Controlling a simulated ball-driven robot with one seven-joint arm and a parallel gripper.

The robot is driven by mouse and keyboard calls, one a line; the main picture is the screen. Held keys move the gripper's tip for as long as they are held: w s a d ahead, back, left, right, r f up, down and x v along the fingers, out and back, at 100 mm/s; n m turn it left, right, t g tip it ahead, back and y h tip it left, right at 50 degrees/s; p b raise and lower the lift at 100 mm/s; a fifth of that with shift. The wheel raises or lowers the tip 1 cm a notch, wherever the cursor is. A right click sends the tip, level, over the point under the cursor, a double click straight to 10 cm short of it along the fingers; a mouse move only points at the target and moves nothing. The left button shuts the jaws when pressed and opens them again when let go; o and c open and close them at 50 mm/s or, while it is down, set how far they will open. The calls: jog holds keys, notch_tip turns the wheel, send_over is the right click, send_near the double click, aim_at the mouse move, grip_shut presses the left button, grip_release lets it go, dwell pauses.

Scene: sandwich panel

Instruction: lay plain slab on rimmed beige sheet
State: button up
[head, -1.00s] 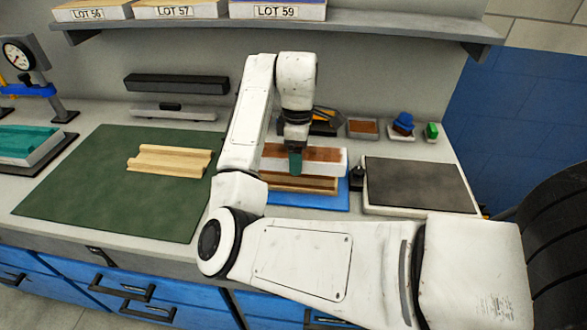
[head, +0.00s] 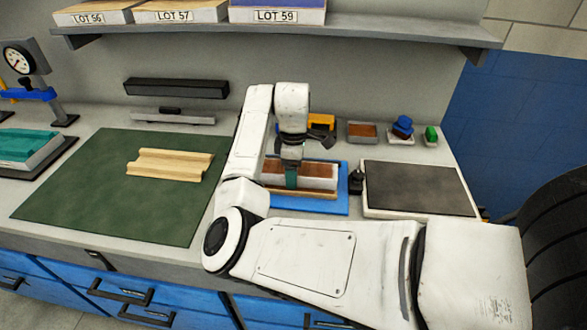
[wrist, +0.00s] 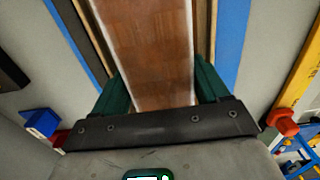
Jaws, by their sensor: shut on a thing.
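The plain slab (head: 318,172) has a brown top and whitish sides. My gripper (head: 291,178) is shut on it, with a green finger on the near side. In the wrist view both green fingers flank the slab (wrist: 148,50). The rimmed beige sheet (head: 310,193) lies under the slab on a blue board (head: 310,207), mostly hidden. Its tan rims (wrist: 204,45) run along both sides of the slab in the wrist view. The slab looks lined up with the sheet and very low over it; I cannot tell whether they touch.
A channelled beige piece (head: 170,163) lies on the green mat (head: 95,205) at left. A dark-topped plate (head: 415,188) lies right of the blue board, with a small black item (head: 356,182) between. Small trays (head: 362,132) stand behind. A shelf (head: 400,37) hangs above.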

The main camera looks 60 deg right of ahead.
jog(key=o, duration=0.8)
notch_tip(320, 180, up, 12)
jog(key=shift+r+p, duration=0.15)
jog(key=shift+p, duration=0.15)
